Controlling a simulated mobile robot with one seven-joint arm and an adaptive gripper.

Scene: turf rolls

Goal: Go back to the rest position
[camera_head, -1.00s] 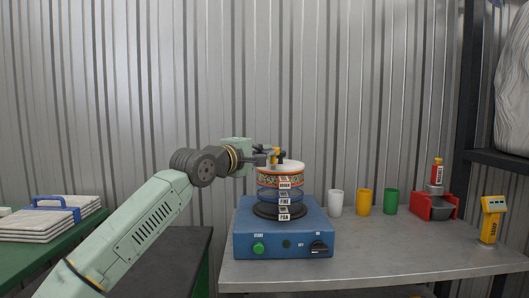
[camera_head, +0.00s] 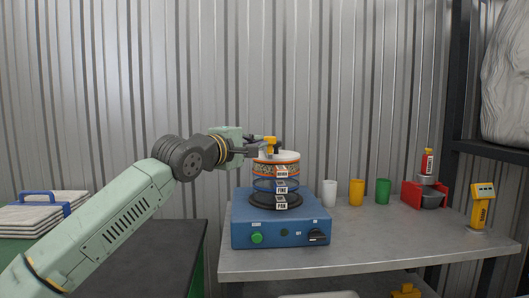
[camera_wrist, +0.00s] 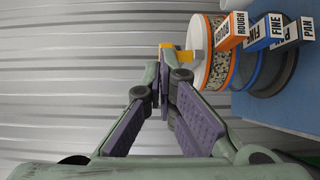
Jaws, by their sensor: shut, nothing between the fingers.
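My gripper (camera_head: 262,145) is shut and empty, with its fingertips beside the yellow piece (camera_head: 270,146) at the top of the sieve stack. In the wrist view my fingers (camera_wrist: 168,72) converge just left of that yellow piece (camera_wrist: 196,57); I cannot tell whether they touch it. The stack has a white-topped sieve labelled ROUGH (camera_head: 276,169), a blue FINE sieve (camera_head: 268,184) and a black PAN (camera_head: 265,199). It stands upright on a blue machine box (camera_head: 280,231) with a green button and a black knob.
A grey table (camera_head: 380,242) carries white (camera_head: 329,193), yellow (camera_head: 357,192) and green (camera_head: 383,191) cups, a red holder (camera_head: 411,194) with a bottle, and a yellow device (camera_head: 483,206). Grey slabs (camera_head: 30,218) lie at left. A corrugated wall stands behind; a dark post and shelf are at right.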

